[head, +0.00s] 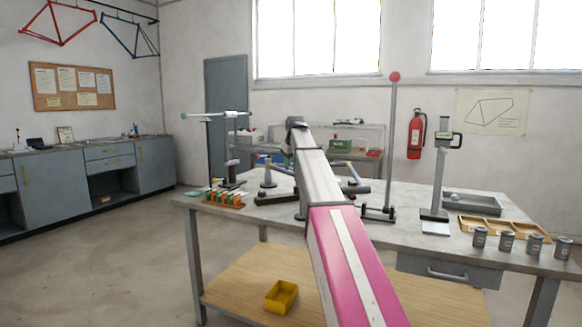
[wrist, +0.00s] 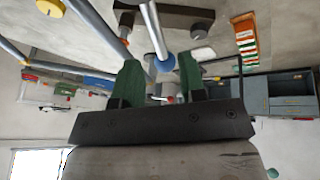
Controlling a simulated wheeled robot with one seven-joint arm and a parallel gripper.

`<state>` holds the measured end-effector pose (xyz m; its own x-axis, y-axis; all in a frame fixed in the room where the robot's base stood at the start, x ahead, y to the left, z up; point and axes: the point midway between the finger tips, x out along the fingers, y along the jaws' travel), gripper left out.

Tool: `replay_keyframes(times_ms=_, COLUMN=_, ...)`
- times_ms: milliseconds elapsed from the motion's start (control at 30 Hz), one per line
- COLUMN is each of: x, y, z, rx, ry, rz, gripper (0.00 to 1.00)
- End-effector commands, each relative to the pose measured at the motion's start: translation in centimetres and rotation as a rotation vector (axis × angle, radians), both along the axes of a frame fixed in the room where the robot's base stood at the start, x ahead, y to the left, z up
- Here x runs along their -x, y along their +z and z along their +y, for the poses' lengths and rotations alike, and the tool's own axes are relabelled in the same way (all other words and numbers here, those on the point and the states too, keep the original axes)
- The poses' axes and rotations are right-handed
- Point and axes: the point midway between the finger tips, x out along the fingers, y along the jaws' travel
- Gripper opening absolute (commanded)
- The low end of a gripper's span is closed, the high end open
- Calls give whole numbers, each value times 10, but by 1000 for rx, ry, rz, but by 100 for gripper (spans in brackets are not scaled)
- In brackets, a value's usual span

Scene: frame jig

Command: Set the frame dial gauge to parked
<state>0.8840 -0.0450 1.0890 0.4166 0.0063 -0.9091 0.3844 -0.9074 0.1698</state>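My gripper shows in the wrist view (wrist: 158,76) with its two dark green fingers apart. A steel tube with a blue collar (wrist: 162,64) shows in the gap between them; I cannot tell whether it is within reach or beyond the fingertips, and no grip on it shows. In the head view my arm reaches over the workbench and hides my gripper and much of the frame jig (head: 277,199). I cannot pick out the frame dial gauge or its setting for certain. A small red-tipped part (wrist: 170,98) shows near the fingers, too small to identify.
The workbench (head: 410,190) carries a tall pole with a red ball (head: 394,77), a column gauge (head: 440,165), a grey tray (head: 472,203) and several tins (head: 506,241) at right. A stand with a horizontal rod (head: 215,115) and an orange rack (head: 224,199) are at left.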

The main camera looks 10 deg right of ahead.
Motion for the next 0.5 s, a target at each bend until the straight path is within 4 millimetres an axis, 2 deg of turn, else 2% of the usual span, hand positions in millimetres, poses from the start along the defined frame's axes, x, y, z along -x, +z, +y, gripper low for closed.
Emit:
replay_keyframes(times_ms=100, x=9, y=23, z=0, rx=-1, ry=0, rz=-2, gripper=38)
replay_keyframes(times_ms=300, x=22, y=54, z=1, rx=-1, ry=1, rz=-3, gripper=38)
replay_keyframes(times_ms=500, x=29, y=71, z=1, rx=-2, ry=1, rz=-2, gripper=38)
